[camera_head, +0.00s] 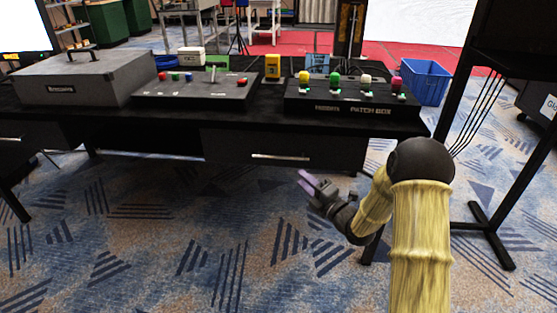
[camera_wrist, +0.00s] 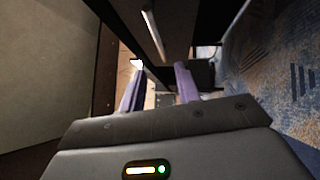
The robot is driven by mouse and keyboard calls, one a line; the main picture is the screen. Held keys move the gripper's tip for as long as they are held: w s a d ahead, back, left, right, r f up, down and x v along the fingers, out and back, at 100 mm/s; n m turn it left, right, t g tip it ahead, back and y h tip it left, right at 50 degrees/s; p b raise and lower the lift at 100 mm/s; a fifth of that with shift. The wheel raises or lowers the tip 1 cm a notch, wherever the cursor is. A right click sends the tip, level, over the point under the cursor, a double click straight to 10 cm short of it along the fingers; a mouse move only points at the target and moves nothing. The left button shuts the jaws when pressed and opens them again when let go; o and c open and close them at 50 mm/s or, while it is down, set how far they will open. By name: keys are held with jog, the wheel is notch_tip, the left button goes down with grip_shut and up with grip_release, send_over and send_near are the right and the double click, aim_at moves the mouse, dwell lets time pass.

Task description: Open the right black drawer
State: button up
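The right black drawer (camera_head: 225,146) is under the front of the black table and looks closed. Its slim silver handle (camera_head: 280,157) runs level along the front. In the wrist view the handle (camera_wrist: 153,34) is a pale bar ahead of the fingertips, on a dark front. My gripper (camera_head: 304,178) has purple fingers and hangs just below and to the right of the handle, apart from it. In the wrist view my gripper (camera_wrist: 158,66) has its fingers spread, with nothing between them.
On the black table (camera_head: 190,117) stand a grey case (camera_head: 70,85), a control panel (camera_head: 190,92) and a patch box (camera_head: 345,100). Another drawer (camera_head: 40,140) is at the left. A black stand (camera_head: 490,235) is at the right. Carpet in front is clear.

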aim_at(279, 158)
jog(key=b+x, duration=0.2)
jog(key=x, duration=1)
jog(key=shift+w+a+r+b, duration=0.1)
jog(key=shift+w+a+b, duration=0.1)
jog(key=shift+w+b, duration=0.15)
grip_shut()
